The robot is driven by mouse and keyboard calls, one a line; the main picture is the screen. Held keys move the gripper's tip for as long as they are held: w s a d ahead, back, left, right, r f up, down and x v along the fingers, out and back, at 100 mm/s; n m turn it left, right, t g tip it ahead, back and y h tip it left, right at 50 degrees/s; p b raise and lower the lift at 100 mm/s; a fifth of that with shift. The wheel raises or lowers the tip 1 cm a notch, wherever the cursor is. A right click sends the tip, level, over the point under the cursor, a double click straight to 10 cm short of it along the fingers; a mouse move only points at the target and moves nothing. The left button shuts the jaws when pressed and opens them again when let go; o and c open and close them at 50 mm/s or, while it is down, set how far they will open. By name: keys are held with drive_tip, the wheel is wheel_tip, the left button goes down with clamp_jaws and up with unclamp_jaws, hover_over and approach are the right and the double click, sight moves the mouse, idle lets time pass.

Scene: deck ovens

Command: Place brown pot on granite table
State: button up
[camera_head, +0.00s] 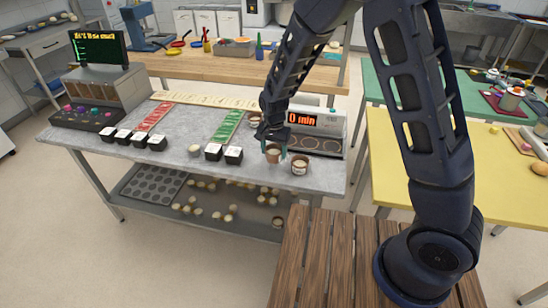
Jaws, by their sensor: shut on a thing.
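A small brown pot (273,157) with a pale top is at my gripper (274,147), near the front right of the grey granite table (175,165). My gripper reaches down from above and is shut on this pot. I cannot tell whether the pot's base touches the table top. A second brown pot (300,166) with a pale band stands just right of it, close to the table's front edge. The fingertips are small and partly hidden by the wrist.
Several black square pots (233,156) and a pale round pot (194,150) stand left of my gripper. A display unit reading "0 min" (316,121) is behind it. A green strip (226,126) lies behind the black pots. A yellow table (430,180) is at right.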

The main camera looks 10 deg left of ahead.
sight(274, 157)
drive_tip(key=shift+f, duration=1.75)
drive_tip(key=shift+f, duration=0.1)
drive_tip(key=o, duration=1.1)
wheel_tip(274, 157, up, 12)
drive_tip(key=shift+r, duration=0.1)
